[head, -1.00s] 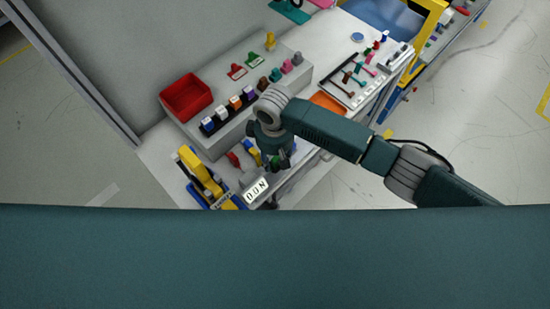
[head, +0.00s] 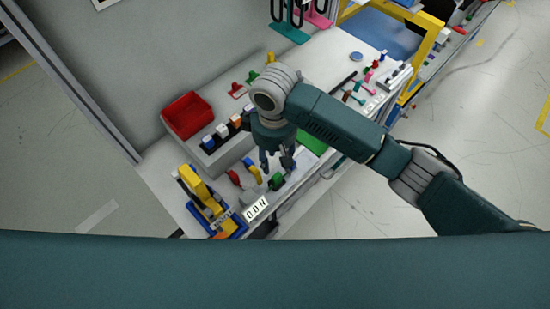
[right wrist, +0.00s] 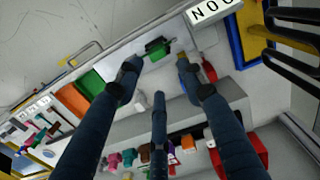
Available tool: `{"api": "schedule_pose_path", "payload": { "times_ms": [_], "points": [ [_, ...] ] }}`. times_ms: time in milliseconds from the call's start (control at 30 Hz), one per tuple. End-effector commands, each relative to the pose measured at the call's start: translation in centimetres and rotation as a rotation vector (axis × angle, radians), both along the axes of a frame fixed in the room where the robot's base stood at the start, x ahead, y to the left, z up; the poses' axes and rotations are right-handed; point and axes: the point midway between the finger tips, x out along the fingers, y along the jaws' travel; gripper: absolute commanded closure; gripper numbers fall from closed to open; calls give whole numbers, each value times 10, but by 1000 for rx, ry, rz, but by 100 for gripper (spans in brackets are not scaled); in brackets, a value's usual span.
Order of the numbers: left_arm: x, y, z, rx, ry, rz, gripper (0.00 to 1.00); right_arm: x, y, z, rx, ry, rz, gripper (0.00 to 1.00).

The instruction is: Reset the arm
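My right gripper (head: 276,165) is dark teal and hangs over the worktop of the dashboard module (head: 160,165). In the right wrist view its fingers are spread apart with nothing held between them. Under and beside it are a red part (head: 234,178), a yellow and blue part (head: 252,170) and a green part (head: 277,181). The green part also shows in the right wrist view (right wrist: 157,47), apart from the fingers. A small display (head: 257,208) stands at the front edge. My left gripper is not in view.
A yellow and blue fixture (head: 205,195) is at the left front. Small tools lie at the right, near a yellow frame (head: 425,50). Open floor lies to the right.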

Motion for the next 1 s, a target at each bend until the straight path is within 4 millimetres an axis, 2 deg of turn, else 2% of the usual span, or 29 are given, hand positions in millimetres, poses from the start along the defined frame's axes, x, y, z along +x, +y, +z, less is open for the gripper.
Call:
{"api": "schedule_pose_path", "payload": {
  "times_ms": [600,667,867,1000],
  "points": [
    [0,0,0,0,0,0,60,-3,2,-2,9,2,1,61],
    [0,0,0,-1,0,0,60,-9,6,-5,32,5,0,61],
    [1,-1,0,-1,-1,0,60,-49,29,-18,215,-2,-39,61],
    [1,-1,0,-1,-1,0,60,-71,21,-22,333,-45,-146,61]
  ]
}}
